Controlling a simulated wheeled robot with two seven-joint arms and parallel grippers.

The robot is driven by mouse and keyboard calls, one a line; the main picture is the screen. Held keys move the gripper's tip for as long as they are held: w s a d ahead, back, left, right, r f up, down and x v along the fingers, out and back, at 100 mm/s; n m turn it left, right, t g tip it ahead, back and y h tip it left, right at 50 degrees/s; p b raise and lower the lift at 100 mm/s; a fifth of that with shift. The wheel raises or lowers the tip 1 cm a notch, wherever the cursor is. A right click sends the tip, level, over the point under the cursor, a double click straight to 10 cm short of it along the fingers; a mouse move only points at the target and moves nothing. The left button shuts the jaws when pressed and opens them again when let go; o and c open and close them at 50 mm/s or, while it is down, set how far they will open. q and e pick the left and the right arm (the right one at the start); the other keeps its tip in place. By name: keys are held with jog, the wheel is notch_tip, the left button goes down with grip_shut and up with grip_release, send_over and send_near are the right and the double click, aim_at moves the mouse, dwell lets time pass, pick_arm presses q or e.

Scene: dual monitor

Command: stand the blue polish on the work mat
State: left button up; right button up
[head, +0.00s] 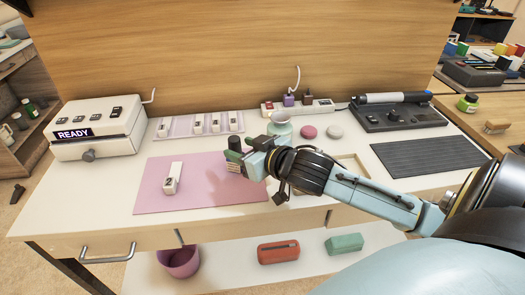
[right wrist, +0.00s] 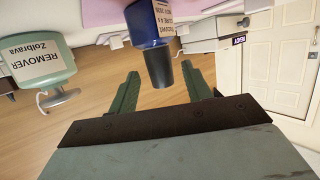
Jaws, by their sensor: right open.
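The blue polish (right wrist: 147,22) shows in the right wrist view as a dark blue bottle with a white label and a black cap. Its black cap (head: 234,144) shows in the head view by the right gripper; the gripper hides most of the bottle there. The pink work mat (head: 205,193) lies on the desk, with its back right corner near the bottle. I cannot tell whether the bottle's base touches the mat. My right gripper (head: 238,161) is open, and in the right wrist view its fingers (right wrist: 160,74) are on both sides of the cap, with gaps. My left gripper is out of view.
A white finger-shaped piece (head: 173,178) lies on the mat's left part. A pale green remover bottle (right wrist: 40,62) stands beside the polish. A white READY machine (head: 98,130) is at the back left. A dark ribbed pad (head: 428,157) lies at the right. The mat's front is clear.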

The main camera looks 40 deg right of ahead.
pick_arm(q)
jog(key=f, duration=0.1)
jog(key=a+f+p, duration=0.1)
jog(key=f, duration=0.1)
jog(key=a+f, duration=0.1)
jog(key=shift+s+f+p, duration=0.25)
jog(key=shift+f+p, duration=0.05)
pick_arm(e)
jog(key=v, duration=0.7)
jog(key=shift+s, duration=0.25)
